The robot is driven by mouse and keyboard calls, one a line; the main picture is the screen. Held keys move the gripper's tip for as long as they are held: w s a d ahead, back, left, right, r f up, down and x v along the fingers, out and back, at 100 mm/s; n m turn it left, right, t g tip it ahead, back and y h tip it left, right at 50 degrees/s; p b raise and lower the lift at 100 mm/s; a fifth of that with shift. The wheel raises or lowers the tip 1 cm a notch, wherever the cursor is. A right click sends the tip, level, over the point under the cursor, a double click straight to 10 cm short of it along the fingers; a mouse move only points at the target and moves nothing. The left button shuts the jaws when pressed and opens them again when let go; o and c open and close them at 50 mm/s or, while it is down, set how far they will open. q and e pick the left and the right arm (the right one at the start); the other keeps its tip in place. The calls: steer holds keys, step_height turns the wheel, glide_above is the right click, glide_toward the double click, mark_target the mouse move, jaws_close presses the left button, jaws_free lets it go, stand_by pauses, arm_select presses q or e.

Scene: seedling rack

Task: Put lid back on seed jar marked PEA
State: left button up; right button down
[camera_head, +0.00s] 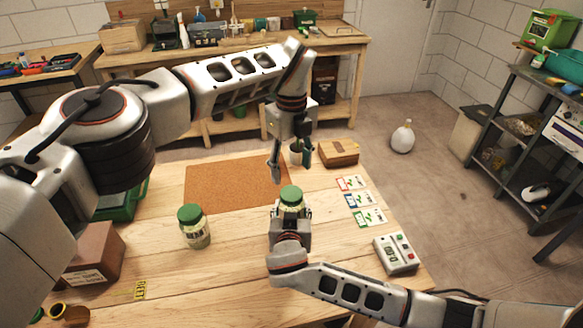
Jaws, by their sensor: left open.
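A glass jar with a green lid (291,193) on top stands near the middle of the table. Its label is hidden by my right gripper (291,212), whose fingers sit on both sides of the jar and appear shut on it. My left gripper (290,166) points down, open and empty, above and just behind this lid. A second jar (195,233) with a green lid stands upright to the left. Its front label is small and hard to read.
A brown cork mat (225,184) lies at the back. Seed cards (358,200) and a grey control box (397,254) are on the right. A brown box (97,252) stands left. The front middle is clear.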

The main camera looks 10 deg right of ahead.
mark_target(291, 193)
arm_select(q)
steer(key=shift+f, duration=0.1)
steer(key=shift+f, duration=3.95)
steer(key=c, duration=1.1)
steer(key=shift+c, duration=0.2)
steer(key=m, duration=0.3)
